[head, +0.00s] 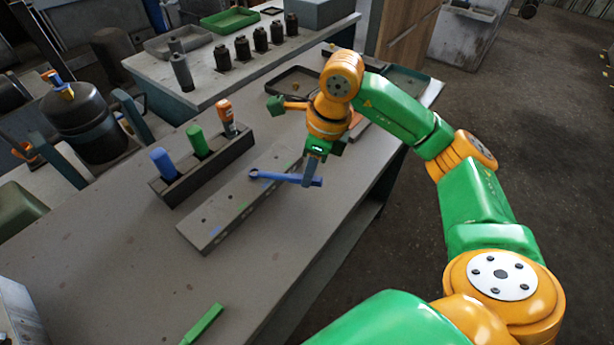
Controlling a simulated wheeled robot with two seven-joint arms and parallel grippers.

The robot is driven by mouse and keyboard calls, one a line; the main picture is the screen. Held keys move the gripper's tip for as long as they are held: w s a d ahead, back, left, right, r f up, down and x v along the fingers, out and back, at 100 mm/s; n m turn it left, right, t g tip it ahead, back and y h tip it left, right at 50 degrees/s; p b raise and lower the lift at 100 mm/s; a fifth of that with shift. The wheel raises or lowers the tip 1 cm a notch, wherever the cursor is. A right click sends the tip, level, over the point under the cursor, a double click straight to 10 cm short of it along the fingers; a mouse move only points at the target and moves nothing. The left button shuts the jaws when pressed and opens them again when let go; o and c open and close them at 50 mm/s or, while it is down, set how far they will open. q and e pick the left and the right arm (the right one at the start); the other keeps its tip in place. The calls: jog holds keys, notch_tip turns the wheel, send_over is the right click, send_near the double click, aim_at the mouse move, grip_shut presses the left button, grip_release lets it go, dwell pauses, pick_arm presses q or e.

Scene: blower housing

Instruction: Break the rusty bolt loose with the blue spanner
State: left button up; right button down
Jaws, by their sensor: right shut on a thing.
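The blue spanner (285,177) is in my right gripper (311,180), which points down and is shut on the end of its handle. The spanner lies roughly level over the long grey metal bar (222,222), with its ring end to the left. I cannot tell whether the ring is around a bolt head or only above the bar. The rusty bolt cannot be made out; the spanner's ring may hide it. Small dark holes and coloured marks show on the bar. My left gripper is not in view.
A dark rack (207,172) with blue, green and orange handles stands left of the bar. A green bar-shaped object (203,325) lies at the front of the table (130,262). Shallow trays (294,83) lie behind. A bench with several dark cylinders is further back. The table's front left is clear.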

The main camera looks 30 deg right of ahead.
jog(key=shift+w+d+n, duration=0.3)
jog(key=shift+w+d, duration=0.05)
jog(key=shift+w+r, duration=0.1)
jog(key=shift+r, duration=0.05)
jog(key=w+a+p+v, duration=0.1)
jog(key=p+v, duration=0.5)
jog(key=v, duration=0.1)
jog(key=shift+r+p, duration=0.4)
